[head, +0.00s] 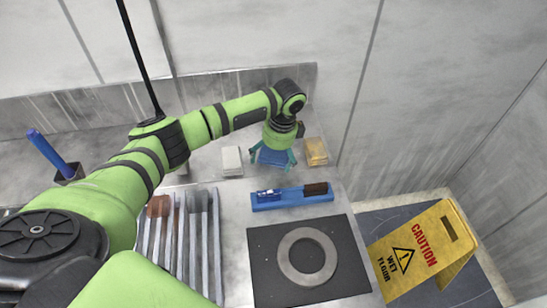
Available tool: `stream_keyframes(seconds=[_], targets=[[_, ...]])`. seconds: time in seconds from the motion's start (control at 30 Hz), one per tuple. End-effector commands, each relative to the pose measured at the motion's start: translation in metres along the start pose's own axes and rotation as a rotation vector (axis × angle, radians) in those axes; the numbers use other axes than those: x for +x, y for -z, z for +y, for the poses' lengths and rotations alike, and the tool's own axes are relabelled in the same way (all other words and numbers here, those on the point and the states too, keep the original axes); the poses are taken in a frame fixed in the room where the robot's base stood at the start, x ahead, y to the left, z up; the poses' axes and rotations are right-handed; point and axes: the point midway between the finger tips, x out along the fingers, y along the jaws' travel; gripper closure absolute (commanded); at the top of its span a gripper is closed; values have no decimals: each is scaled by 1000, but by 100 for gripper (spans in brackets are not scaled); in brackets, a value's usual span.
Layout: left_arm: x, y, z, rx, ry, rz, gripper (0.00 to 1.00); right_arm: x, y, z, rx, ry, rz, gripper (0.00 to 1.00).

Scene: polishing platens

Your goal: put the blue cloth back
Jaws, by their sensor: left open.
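The blue cloth (272,157) lies at the back of the counter, between a white block and a yellow block. My left gripper (272,162) is directly over it, pointing down, with its teal fingers spread open at the cloth's sides. Part of the cloth is hidden by the gripper, and I cannot tell whether the fingers touch it. My right gripper is not in view.
The white block (232,160) and yellow block (316,151) stand close on either side. A blue tray (268,204) with brushes is in front. A dark plate with a grey ring (285,268), several long-handled tools (185,245) and a yellow caution sign (425,250) are nearer.

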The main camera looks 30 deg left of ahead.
Motion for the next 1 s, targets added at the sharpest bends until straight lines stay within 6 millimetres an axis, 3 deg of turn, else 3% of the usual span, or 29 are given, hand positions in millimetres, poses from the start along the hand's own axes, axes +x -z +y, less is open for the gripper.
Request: stream_keyframes(seconds=[0.5,0.7,1.0], targets=[[-106,1,-2,0,4,4,0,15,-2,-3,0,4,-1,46],[-122,0,-1,0,2,2,0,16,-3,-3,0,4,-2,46],[-124,0,-1,0,2,2,0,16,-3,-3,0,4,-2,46]])
